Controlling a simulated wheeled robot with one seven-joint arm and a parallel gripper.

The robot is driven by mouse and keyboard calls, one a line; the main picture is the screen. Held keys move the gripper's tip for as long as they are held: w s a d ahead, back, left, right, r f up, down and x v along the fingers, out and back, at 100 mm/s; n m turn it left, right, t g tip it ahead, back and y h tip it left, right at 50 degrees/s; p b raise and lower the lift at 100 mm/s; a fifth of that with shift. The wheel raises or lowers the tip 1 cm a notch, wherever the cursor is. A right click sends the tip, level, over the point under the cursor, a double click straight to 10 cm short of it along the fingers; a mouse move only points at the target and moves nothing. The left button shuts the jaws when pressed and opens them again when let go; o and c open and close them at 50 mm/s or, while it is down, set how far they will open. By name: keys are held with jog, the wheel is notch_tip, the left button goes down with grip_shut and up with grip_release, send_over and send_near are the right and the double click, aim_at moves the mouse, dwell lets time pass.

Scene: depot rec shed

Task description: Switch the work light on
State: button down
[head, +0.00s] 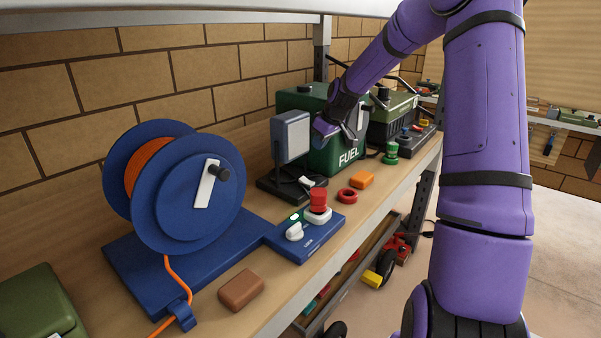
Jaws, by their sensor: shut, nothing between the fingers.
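The work light (292,136) appears to be the upright lamp with a pale flat panel in a dark frame, standing on a black base (277,187). A small pale part (306,181) sits on that base; I cannot tell whether it is the switch. The panel looks dull grey, with no visible glow. My gripper (352,137) is shut and empty, pointing down just right of the lamp panel, in front of the green fuel can (333,160). Its fingertips are small and partly hidden by the wrist.
A blue cable reel (180,225) stands left on the shelf. A brown block (241,290), red ring (347,196) and orange block (361,180) lie near the front edge.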

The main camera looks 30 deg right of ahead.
aim_at(305, 179)
dwell(0.3)
jog(key=x, duration=1.4)
jog(key=shift+d, duration=0.1)
jog(key=shift+f, duration=0.1)
jog(key=shift+f, duration=0.15)
jog(key=shift+s, duration=0.25)
jog(key=shift+s+d, duration=0.2)
jog(key=shift+s, duration=0.25)
